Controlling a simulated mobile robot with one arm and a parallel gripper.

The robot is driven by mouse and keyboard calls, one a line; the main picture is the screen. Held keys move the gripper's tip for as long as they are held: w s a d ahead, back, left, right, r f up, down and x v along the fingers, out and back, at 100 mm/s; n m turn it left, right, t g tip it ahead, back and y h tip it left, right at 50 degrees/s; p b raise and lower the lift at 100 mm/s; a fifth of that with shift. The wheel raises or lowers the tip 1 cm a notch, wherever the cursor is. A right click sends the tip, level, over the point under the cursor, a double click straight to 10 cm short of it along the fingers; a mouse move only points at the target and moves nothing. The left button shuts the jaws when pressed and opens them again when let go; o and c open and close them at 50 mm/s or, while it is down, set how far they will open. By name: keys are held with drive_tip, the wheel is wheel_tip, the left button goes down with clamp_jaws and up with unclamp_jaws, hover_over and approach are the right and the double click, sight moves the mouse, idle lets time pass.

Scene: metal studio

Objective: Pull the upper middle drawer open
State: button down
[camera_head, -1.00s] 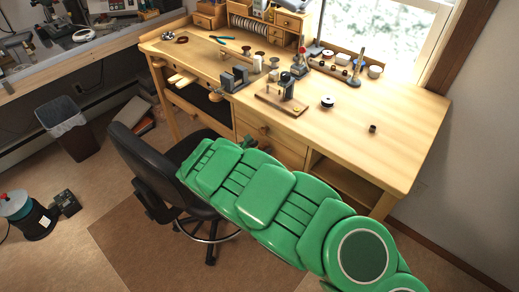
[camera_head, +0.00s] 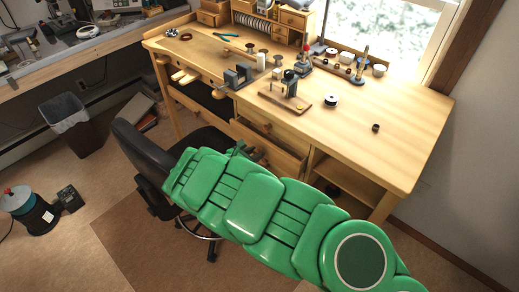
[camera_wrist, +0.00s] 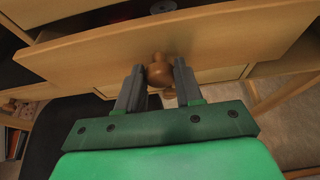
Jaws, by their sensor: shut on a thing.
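The wooden workbench (camera_head: 400,130) has a middle column of drawers.
A black office chair (camera_head: 143,150) stands close on the left of my arm. An open shelf (camera_head: 345,180) lies right of the drawers. A bin (camera_head: 70,128) and a teal canister (camera_head: 32,212) stand on the floor at left.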

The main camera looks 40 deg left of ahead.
drive_tip(key=shift+s, duration=0.1)
drive_tip(key=c, duration=0.8)
unclamp_jaws()
drive_tip(key=shift+o, duration=0.2)
drive_tip(key=v, duration=0.7)
drive_tip(key=shift+s+r, duration=0.2)
drive_tip(key=shift+s, duration=0.15)
